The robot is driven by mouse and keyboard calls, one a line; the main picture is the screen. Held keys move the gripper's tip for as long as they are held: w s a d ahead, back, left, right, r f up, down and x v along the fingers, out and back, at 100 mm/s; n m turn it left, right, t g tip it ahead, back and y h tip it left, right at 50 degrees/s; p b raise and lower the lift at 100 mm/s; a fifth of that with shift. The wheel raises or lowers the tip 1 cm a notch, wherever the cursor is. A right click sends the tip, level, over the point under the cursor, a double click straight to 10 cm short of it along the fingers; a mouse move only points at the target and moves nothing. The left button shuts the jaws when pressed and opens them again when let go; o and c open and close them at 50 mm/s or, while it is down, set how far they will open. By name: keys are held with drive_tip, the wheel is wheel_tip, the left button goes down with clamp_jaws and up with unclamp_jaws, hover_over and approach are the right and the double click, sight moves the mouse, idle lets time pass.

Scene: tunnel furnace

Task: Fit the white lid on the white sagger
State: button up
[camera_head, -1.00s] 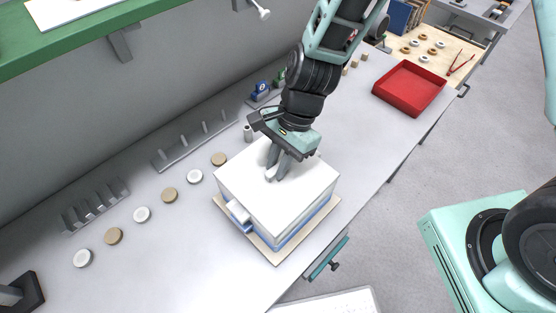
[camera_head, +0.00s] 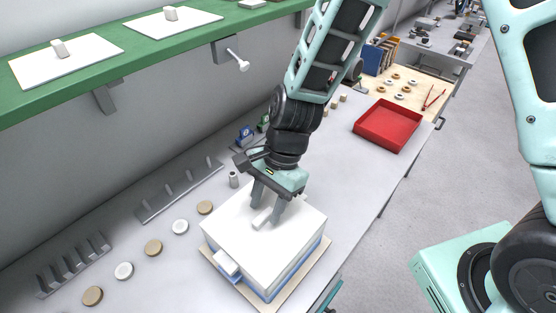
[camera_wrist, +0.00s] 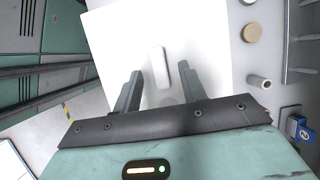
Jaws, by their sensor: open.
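The white lid (camera_head: 285,235) is a flat square plate lying on top of the white sagger (camera_head: 292,273), a box with blue bands on its side. The lid looks flat and roughly lined up with the box. Its small white bar handle (camera_head: 261,218) also shows in the wrist view (camera_wrist: 160,68). My gripper (camera_head: 266,208) is over the lid, fingers pointing down. In the wrist view my open fingers (camera_wrist: 158,90) stand apart on either side of the handle's line, with clear gaps. The lid's underside and the seam are hidden.
The sagger stands on a tan board (camera_head: 308,268) on the grey bench. Discs (camera_head: 153,247) and grey racks (camera_head: 178,190) lie to the left. A green shelf (camera_head: 130,55) with two white handled plates (camera_head: 65,62) overhangs behind. A red tray (camera_head: 388,126) is at the right.

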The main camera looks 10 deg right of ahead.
drive_tip(key=b+v, duration=0.1)
drive_tip(key=v, duration=1.4)
drive_tip(key=shift+r+b, duration=0.25)
drive_tip(key=shift+b, duration=0.15)
drive_tip(key=shift+d, duration=0.15)
